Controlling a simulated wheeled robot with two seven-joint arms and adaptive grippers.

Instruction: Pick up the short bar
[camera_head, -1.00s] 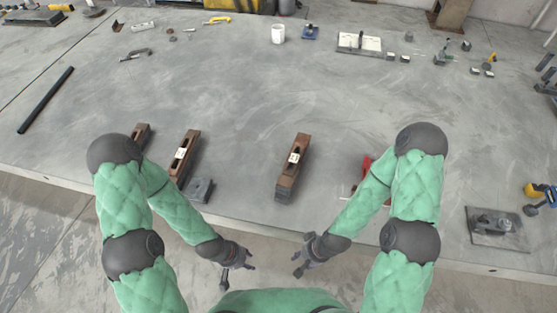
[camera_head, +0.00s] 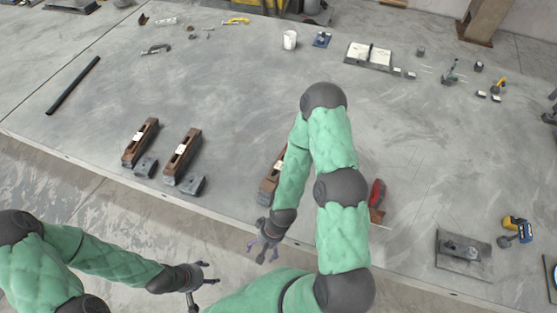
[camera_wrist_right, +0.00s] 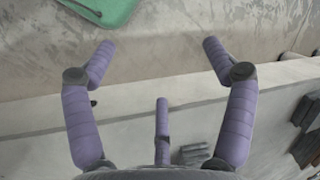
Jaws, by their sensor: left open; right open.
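A long thin black bar (camera_head: 74,85) lies at the far left. I cannot tell which is the short bar. My right gripper (camera_head: 265,248) is open and empty, just in front of the table edge below the right brown bar; its spread fingers show in the right wrist view (camera_wrist_right: 158,52). My left gripper (camera_head: 209,275) is open and empty, low in front of the table.
Small grey blocks (camera_head: 192,186) lie beside the left and middle brown bars. A red-handled tool (camera_head: 377,194) lies right of my right arm. A grey plate with a fixture (camera_head: 463,252) and a yellow-blue tool (camera_head: 516,231) are at the right. The table's middle is mostly clear.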

